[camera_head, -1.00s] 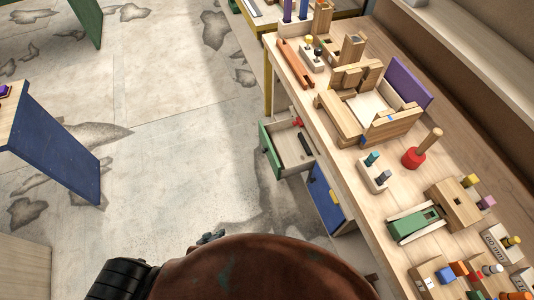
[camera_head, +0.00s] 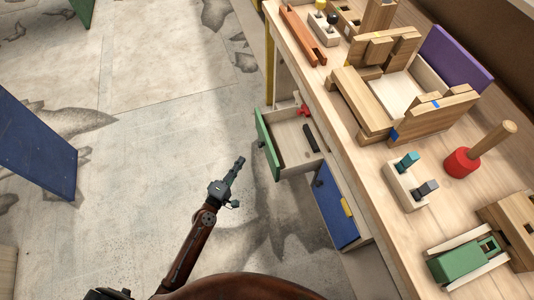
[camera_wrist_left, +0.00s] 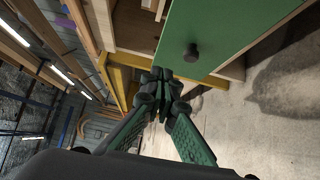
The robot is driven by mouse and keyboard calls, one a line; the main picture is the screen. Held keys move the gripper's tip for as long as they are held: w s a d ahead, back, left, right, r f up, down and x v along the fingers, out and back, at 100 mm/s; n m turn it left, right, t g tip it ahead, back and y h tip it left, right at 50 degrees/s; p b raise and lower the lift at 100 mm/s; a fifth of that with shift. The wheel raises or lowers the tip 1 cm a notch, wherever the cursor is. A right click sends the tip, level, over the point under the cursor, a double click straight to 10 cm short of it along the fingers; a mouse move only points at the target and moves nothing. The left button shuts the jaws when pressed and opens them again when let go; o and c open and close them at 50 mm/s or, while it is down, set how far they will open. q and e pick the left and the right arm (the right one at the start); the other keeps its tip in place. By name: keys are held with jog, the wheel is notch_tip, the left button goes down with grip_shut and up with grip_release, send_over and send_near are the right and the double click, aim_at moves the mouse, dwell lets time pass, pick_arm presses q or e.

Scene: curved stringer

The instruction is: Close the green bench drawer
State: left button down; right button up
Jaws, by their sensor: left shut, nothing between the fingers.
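The green bench drawer (camera_head: 267,143) stands pulled out under the bench, with its green front facing left and a dark knob on it. A red item (camera_head: 303,110) and a dark bar (camera_head: 309,137) lie inside it. My left gripper (camera_head: 239,162) is shut and empty, over the floor to the left of the drawer front, apart from it in the head view. In the left wrist view the shut fingertips (camera_wrist_left: 163,75) show just beside the green front (camera_wrist_left: 218,32) and its knob; whether they touch cannot be told. My right gripper is not in view.
A blue drawer or door (camera_head: 335,208) with a yellow handle stands partly out just below the green drawer. The wooden bench top (camera_head: 345,165) above carries wooden assemblies and a red mallet (camera_head: 461,162). Floor left of the drawers is clear; a blue panel (camera_head: 35,145) stands farther left.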

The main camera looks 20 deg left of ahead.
pick_arm(q)
send_near(265, 137)
jog(key=w+a, duration=0.2)
jog(key=w, duration=0.1)
jog(key=shift+w+d+f+b, duration=0.2)
jog(key=shift+w+d+b, duration=0.2)
jog(key=shift+w+d, duration=1.05)
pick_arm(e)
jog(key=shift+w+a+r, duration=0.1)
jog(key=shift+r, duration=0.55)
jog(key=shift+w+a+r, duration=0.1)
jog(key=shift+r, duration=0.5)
pick_arm(q)
jog(key=shift+w+d, duration=0.1)
